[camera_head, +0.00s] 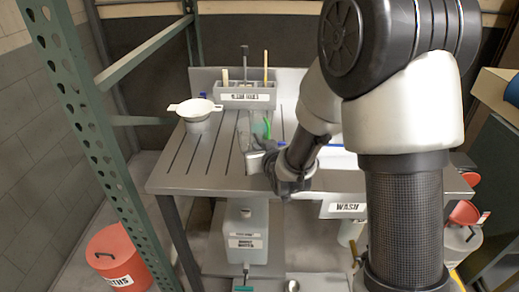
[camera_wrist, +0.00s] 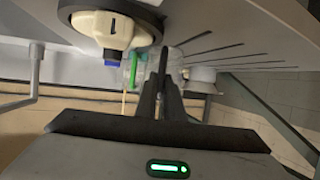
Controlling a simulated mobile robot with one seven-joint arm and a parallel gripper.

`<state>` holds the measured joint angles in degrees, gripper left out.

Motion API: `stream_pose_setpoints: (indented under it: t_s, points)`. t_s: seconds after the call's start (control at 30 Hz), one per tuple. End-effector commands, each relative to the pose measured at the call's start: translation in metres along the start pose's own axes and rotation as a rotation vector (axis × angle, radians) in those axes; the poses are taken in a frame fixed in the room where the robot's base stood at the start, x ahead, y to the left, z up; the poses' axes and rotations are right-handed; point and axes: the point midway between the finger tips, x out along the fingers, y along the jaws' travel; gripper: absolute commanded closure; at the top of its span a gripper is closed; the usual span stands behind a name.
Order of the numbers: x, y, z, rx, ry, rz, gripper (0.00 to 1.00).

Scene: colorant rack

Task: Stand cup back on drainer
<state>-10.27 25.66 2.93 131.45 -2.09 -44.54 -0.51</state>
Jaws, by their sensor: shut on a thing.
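My gripper (camera_head: 258,160) is low over the front of the grey grooved drainer (camera_head: 180,165) in the head view. In the wrist view its two dark fingers (camera_wrist: 166,62) are close together, at a clear cup (camera_wrist: 146,68). The clear cup shows faintly in the head view (camera_head: 244,128), just behind the gripper. The gripper is shut on it. The fingers hide part of the cup, and I cannot tell whether its base touches the drainer. A green item (camera_head: 264,127) shows beside or through the cup; it also shows in the wrist view (camera_wrist: 132,70).
A white strainer-like bowl (camera_head: 196,107) stands on the drainer at left. A grey labelled holder (camera_head: 245,98) with upright tools stands at the back. A green perforated post (camera_head: 85,120) rises at left.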

Motion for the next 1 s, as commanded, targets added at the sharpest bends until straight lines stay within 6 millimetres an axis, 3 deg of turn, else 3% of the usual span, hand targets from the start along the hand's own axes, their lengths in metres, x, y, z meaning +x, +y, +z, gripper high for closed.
stream_pose_setpoints:
  t_s: [0.37, 0.4, 0.5, 1.0]
  points:
    - [0.0021, 0.0000, 0.0043, 0.000, 0.003, 0.000, 1.00]
    - [0.0016, -0.0001, 0.0033, 0.000, 0.002, 0.000, 0.89]
    - [0.0014, -0.0001, 0.0029, 0.000, 0.002, 0.000, 0.73]
    - [0.0006, 0.0002, -0.0033, 0.000, 0.002, 0.000, 0.73]
